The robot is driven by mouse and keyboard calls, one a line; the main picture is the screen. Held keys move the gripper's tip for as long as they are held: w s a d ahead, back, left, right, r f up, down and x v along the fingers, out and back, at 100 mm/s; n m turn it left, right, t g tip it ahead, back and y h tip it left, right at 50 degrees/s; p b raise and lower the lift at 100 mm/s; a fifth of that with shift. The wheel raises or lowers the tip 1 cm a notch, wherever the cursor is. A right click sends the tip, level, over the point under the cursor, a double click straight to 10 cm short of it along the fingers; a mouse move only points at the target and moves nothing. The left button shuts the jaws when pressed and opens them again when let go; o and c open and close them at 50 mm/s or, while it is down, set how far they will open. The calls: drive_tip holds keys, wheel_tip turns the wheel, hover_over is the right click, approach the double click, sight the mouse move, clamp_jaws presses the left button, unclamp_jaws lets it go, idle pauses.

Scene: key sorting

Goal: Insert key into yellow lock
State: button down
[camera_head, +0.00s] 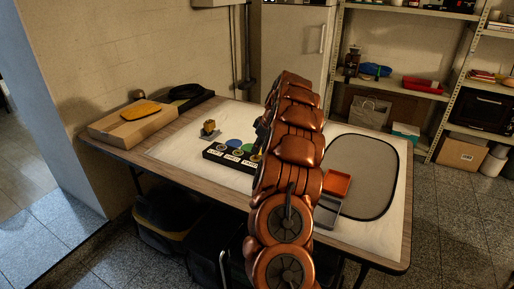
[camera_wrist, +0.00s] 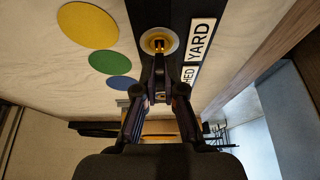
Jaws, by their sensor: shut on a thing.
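In the wrist view my gripper (camera_wrist: 158,92) is shut on a key (camera_wrist: 158,70), seen nearly end-on between the fingertips. The key points at a round brass lock (camera_wrist: 147,38) with a pale ring, set in a black board (camera_wrist: 178,12) beside a YARD label. Its tip overlaps the lock face; I cannot tell how far it is in. A yellow disc (camera_wrist: 87,25) lies to the lock's left, with a green disc (camera_wrist: 110,62) and a blue disc (camera_wrist: 118,88) below.
On the table (camera_head: 180,146) a small yellow-brown object (camera_head: 208,127) stands behind the board. A wooden box (camera_head: 130,122) is at the left. An orange tray (camera_head: 336,184), a grey tray (camera_head: 326,212) and a grey mat (camera_head: 368,175) lie right of my arm.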

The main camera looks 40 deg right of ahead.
drive_tip(key=shift+f+b, duration=0.6)
drive_tip(key=shift+f, duration=0.4)
drive_tip(key=c, duration=1.2)
unclamp_jaws()
drive_tip(key=v, duration=1.2)
drive_tip(key=shift+r, duration=0.1)
